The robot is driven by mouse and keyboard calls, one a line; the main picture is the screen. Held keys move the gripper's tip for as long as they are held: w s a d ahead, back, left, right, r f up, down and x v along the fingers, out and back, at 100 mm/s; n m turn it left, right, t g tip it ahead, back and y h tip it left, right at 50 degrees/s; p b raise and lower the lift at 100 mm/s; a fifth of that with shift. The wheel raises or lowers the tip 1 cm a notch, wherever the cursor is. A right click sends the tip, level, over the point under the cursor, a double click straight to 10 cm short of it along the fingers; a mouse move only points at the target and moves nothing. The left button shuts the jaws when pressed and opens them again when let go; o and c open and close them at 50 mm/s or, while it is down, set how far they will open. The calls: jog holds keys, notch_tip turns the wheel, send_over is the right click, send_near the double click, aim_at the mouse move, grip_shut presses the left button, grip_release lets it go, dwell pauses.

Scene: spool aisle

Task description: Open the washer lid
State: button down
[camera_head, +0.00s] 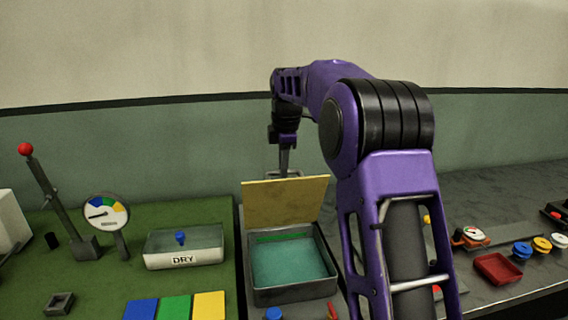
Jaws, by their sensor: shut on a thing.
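The washer (290,294) is a dark grey square basin in the middle of the picture, with blue-green inside. Its yellow lid (285,203) is raised, standing steeply at the back edge, with its flat face towards me. My purple arm reaches over from the right, and my gripper (284,172) is at the lid's upper edge. It is shut on the lid or a grey handle at its top. The fingertips are partly hidden behind the lid, so the exact contact does not show.
Left on a green mat (60,245) are a lever with a red knob (26,149), a dial gauge (106,211), a box marked DRY (184,247) and coloured plates (174,307). On the right are a red tray (497,269) and spools (522,250). My arm covers the counter right of the washer.

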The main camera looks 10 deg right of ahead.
jog(key=w, duration=0.9)
jog(key=shift+w+p, duration=0.35)
jog(key=shift+p, duration=0.1)
jog(key=shift+r, duration=0.1)
jog(key=c, duration=0.8)
grip_release()
